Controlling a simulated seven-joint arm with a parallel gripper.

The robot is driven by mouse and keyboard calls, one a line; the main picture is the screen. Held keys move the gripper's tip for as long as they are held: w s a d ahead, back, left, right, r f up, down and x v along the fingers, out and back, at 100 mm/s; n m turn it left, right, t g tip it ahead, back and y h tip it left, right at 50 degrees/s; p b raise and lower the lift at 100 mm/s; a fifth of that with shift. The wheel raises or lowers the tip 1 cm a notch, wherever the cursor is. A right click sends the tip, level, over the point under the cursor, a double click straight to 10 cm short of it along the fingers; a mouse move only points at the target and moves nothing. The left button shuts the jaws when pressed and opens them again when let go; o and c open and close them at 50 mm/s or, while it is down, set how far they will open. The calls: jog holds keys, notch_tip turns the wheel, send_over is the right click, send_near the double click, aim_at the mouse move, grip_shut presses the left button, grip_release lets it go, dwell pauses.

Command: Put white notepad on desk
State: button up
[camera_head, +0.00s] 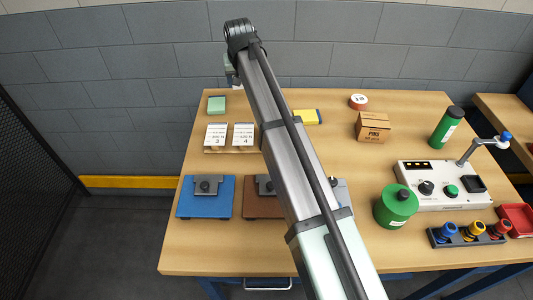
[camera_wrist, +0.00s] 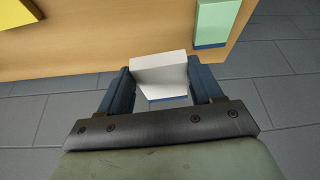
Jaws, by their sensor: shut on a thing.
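My gripper (camera_wrist: 160,84) is shut on a white notepad (camera_wrist: 160,70) with a blue lower edge, in the wrist view. The notepad appears tilted between the two fingers. It overlaps the edge of the wooden desk (camera_wrist: 110,62), with floor showing below it; its height above the desk is unclear. In the head view my arm reaches to the back left of the desk (camera_head: 218,259), and the gripper and notepad are mostly hidden behind the wrist.
A green notepad (camera_head: 216,105) lies at the desk's back left corner; a yellow notepad (camera_head: 307,116) lies right of my arm. Two white labelled blocks (camera_head: 229,136), a blue plate (camera_head: 206,197), a cardboard box (camera_head: 373,127) and a green canister (camera_head: 396,207) stand around.

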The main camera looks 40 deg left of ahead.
aim_at(244, 110)
jog(key=shift+m, duration=0.6)
jog(key=shift+f, duration=5)
jog(key=shift+f, duration=0.1)
jog(key=o, duration=1.1)
jog(key=v, duration=1.2)
jog(key=shift+s+a, duration=0.2)
jog(key=shift+a, duration=0.05)
